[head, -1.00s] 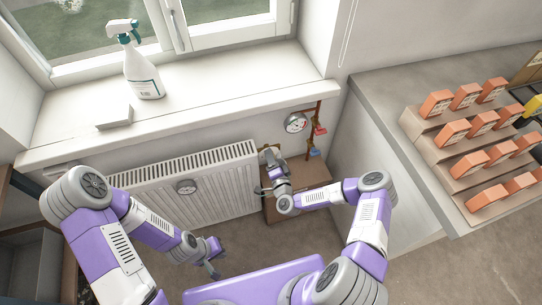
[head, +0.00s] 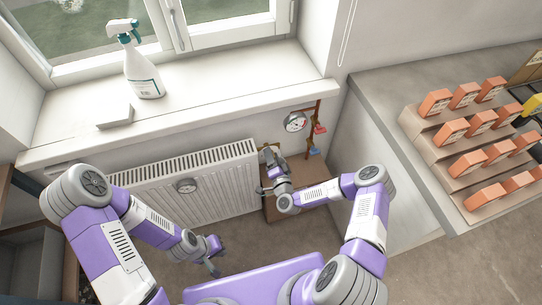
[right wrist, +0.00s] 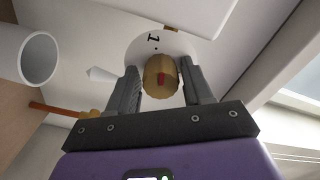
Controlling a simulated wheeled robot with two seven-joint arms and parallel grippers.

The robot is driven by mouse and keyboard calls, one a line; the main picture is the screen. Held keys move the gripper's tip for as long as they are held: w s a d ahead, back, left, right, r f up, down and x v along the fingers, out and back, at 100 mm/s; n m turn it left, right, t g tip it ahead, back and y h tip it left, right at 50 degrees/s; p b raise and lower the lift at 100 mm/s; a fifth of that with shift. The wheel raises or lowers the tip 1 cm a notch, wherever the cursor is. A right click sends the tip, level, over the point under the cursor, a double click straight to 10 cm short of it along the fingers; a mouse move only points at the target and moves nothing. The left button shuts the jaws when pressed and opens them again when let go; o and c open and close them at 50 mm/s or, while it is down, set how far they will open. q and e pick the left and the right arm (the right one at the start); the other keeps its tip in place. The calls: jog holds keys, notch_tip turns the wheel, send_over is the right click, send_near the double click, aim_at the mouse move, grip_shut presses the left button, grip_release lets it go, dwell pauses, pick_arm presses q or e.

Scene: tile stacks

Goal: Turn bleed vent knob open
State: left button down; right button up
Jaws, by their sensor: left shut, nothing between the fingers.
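In the right wrist view, a round brass knob (right wrist: 160,78) with a red mark sits in front of a white dial plate (right wrist: 142,45) bearing a "1". My right gripper (right wrist: 162,85) has one finger on each side of the knob, very close to it. I cannot tell whether both fingers touch it. In the head view my right gripper (head: 268,184) is at the right end of the white radiator (head: 225,180), and the knob cannot be made out there. My left gripper (head: 212,269) is shut and empty, low in front of the radiator, over the floor.
A pressure gauge (head: 295,121) and copper pipe with red and blue handles stand right of the radiator. A white cylinder (right wrist: 38,58) and copper pipe (right wrist: 50,109) lie left of the knob. The sill (head: 200,97) holds a spray bottle (head: 142,72). Orange blocks stand on the right counter.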

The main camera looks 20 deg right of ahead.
jog(key=shift+o, duration=0.6)
jog(key=shift+a, duration=0.1)
jog(key=s+p, duration=0.1)
jog(key=s, duration=0.6)
jog(key=shift+s, duration=0.3)
jog(key=s+a+f+n+g+y, duration=0.5)
jog(key=s+a+n+g, duration=0.25)
jog(key=g, duration=0.25)
jog(key=s+d+r+n+g+h, duration=0.1)
jog(key=s+n+g, duration=0.1)
jog(key=s+g, duration=0.5)
jog(key=s, duration=0.6)
jog(key=shift+s+r+g, duration=0.25)
jog(key=shift+g, duration=0.05)
